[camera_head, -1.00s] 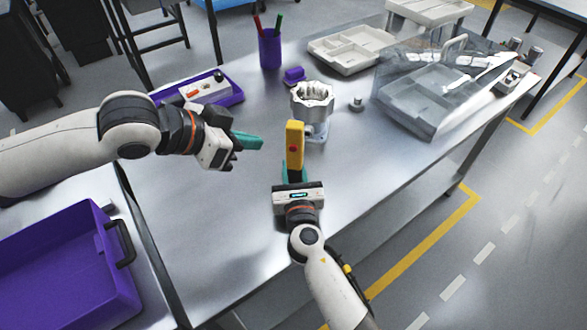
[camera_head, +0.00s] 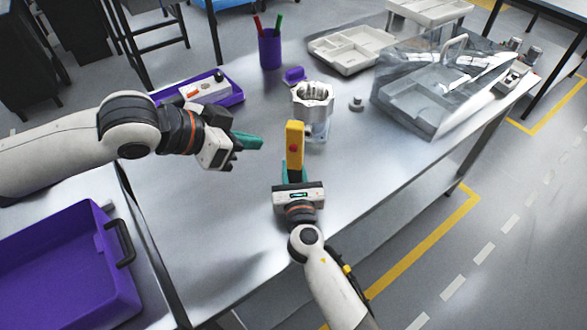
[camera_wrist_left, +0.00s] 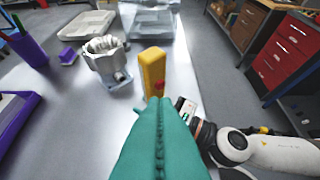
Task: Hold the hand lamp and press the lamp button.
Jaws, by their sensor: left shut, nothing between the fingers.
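The hand lamp (camera_head: 295,138) is a yellow upright bar with a red button (camera_head: 293,148) on its side. My right gripper (camera_head: 294,174) is shut on its lower end and holds it up above the table, near the front edge. My left gripper (camera_head: 259,143) is shut and empty, its teal fingers pointing right towards the lamp with a gap between in the head view. In the left wrist view, the lamp (camera_wrist_left: 152,68) stands just beyond the left fingertips (camera_wrist_left: 160,103), with the red button (camera_wrist_left: 159,86) just above them; contact cannot be told there.
A machined housing (camera_head: 313,98) stands behind the lamp, with a small metal part (camera_head: 356,104) to its right. A clear cover (camera_head: 405,80), a beige tray (camera_head: 345,60), a purple cup (camera_head: 270,49) and a purple tray (camera_head: 235,97) are farther back. The front left of the table is clear.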

